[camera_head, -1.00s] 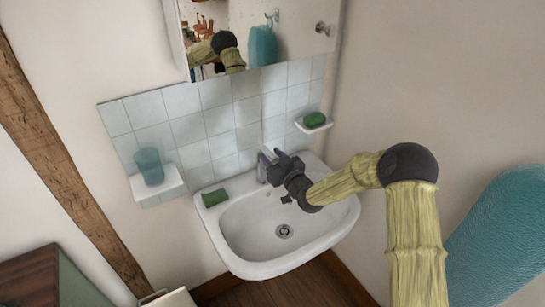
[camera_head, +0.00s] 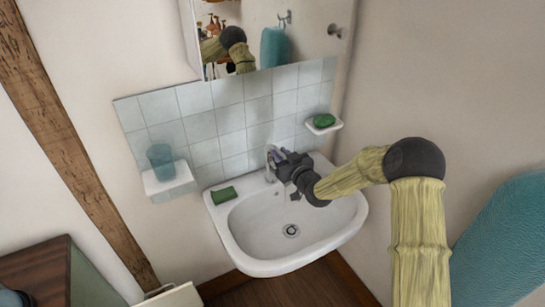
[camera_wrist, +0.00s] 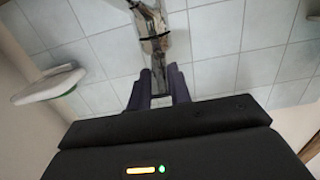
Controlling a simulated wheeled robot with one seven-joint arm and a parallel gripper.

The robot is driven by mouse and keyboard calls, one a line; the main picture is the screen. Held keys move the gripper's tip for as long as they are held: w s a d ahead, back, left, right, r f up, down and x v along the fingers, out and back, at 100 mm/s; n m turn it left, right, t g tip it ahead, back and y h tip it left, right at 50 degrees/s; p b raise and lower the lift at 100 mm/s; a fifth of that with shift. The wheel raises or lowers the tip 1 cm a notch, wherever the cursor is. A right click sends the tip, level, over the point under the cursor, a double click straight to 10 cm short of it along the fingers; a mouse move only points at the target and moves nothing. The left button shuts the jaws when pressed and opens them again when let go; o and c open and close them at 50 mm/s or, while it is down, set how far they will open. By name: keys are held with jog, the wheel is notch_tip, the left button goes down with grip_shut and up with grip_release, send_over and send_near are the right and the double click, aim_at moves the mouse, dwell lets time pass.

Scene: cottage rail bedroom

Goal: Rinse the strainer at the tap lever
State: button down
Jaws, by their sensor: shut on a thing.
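The chrome tap (camera_head: 269,165) stands at the back of the white washbasin (camera_head: 222,232). My gripper (camera_head: 277,157) reaches it from the right, above the basin. In the wrist view, the fingers of my gripper (camera_wrist: 159,88) are closed on the narrow end of the tap lever (camera_wrist: 158,66), with the tap body (camera_wrist: 152,28) beyond. A round metal strainer (camera_head: 291,230) sits at the drain in the basin floor, below and apart from my gripper. The spout is partly hidden by my gripper, and I cannot tell whether water runs.
A green sponge (camera_head: 223,195) lies on the basin's back left corner. A teal cup (camera_head: 160,161) stands on a small white shelf (camera_head: 168,186) at left. Green soap (camera_head: 324,120) rests in a wall dish at right. A mirror cabinet (camera_head: 275,38) hangs above. The basin bowl is clear.

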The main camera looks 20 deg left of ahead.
jog(key=c, duration=1.3)
grip_release()
jog(key=b+v, duration=0.3)
jog(key=v, duration=1.4)
jog(key=shift+s+d+r, duration=0.1)
jog(key=shift+s+d, duration=0.05)
